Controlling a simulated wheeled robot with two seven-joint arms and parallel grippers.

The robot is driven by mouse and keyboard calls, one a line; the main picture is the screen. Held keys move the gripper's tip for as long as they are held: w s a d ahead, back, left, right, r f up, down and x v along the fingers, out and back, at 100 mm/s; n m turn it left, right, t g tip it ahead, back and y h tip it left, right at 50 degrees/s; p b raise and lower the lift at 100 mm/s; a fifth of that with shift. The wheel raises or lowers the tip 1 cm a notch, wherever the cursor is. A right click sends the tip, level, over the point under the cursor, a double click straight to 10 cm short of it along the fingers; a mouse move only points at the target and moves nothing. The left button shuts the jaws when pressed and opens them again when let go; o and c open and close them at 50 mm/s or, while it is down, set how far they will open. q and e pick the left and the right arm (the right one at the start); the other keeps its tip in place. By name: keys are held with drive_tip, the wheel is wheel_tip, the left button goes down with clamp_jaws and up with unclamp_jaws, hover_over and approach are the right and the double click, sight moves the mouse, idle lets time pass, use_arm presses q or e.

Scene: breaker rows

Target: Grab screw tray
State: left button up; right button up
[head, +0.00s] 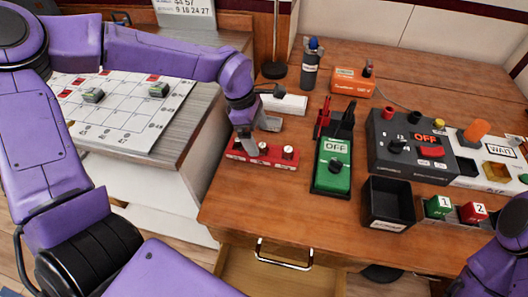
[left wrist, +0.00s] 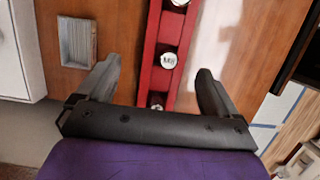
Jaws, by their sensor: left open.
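The red screw tray (head: 276,158) lies near the front left edge of the wooden table, with white-topped round pieces in its compartments. In the left wrist view the tray (left wrist: 170,28) runs up the picture, and one top appears to read M8. My left gripper (head: 246,142) is over the tray's left part in the head view. In the left wrist view my left gripper (left wrist: 159,72) is open, with one finger on each side of the tray and a gap to both. It holds nothing. My right gripper is out of view; only part of my right arm shows at bottom right.
A green OFF device (head: 333,165) with red and black probes stands right of the tray. A black open bin (head: 389,222) and a dark OFF box (head: 410,140) stand farther right. A white block (head: 285,104) and grey bottle (head: 310,68) stand behind. Bare table lies in front.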

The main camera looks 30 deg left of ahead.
sight(260, 144)
use_arm(q)
drive_tip(key=x, duration=0.5)
drive_tip(key=shift+s+d, duration=0.1)
drive_tip(key=shift+s, duration=0.2)
drive_tip(key=c, duration=1.3)
